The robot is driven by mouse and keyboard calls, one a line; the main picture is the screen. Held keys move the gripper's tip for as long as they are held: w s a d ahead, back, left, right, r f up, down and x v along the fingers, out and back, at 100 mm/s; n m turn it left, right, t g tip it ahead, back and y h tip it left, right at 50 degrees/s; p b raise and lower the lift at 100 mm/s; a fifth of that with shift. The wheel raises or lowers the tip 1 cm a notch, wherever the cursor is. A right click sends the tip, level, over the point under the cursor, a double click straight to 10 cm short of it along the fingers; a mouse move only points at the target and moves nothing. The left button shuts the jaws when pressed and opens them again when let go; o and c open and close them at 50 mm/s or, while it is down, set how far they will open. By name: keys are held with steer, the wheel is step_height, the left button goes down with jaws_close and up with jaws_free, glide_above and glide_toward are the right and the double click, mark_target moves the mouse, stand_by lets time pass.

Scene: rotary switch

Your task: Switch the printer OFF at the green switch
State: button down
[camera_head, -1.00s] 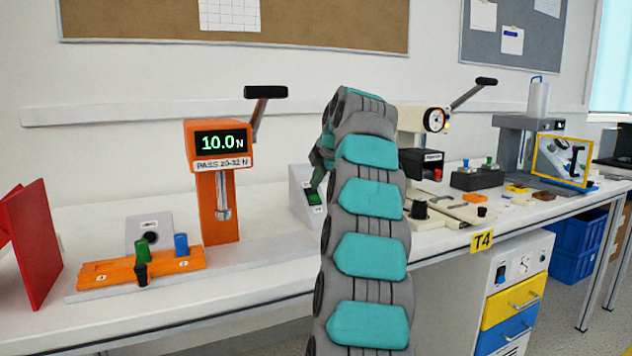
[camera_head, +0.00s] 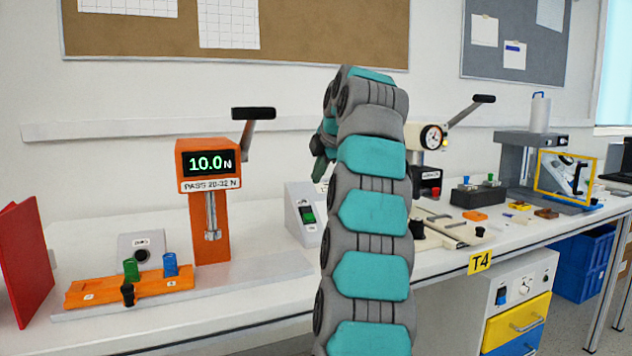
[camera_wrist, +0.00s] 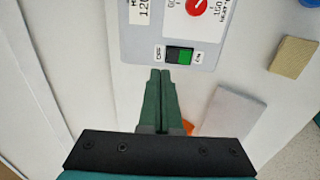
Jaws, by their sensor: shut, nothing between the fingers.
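The green switch (camera_head: 307,214) is a rocker on the sloped face of a small grey box (camera_head: 299,196) in the head view. In the wrist view the green switch (camera_wrist: 180,56) lies between the words OFF on the left and ON on the right. Its left part is dark and its right part, by ON, is bright green. My gripper (camera_wrist: 160,72) is shut and empty, its tips just below and left of the switch in that picture. In the head view my gripper (camera_head: 320,172) hangs above the box, apart from the switch. I cannot pick out a printer.
A red dial (camera_wrist: 197,5) sits above the switch on the same panel. An orange press (camera_head: 208,163) and an orange block with knobs (camera_head: 130,287) stand left. A dial-gauge press (camera_head: 431,137) stands right, partly behind my arm. A tan block (camera_wrist: 293,57) lies nearby.

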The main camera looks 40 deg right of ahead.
steer(key=v, duration=0.1)
steer(key=p+v, duration=0.1)
steer(key=v, duration=0.1)
steer(key=p+v, duration=0.1)
steer(key=v, duration=0.1)
steer(key=shift+w+r, duration=0.3)
steer(key=shift+r, duration=0.1)
steer(key=shift+s+f, duration=0.1)
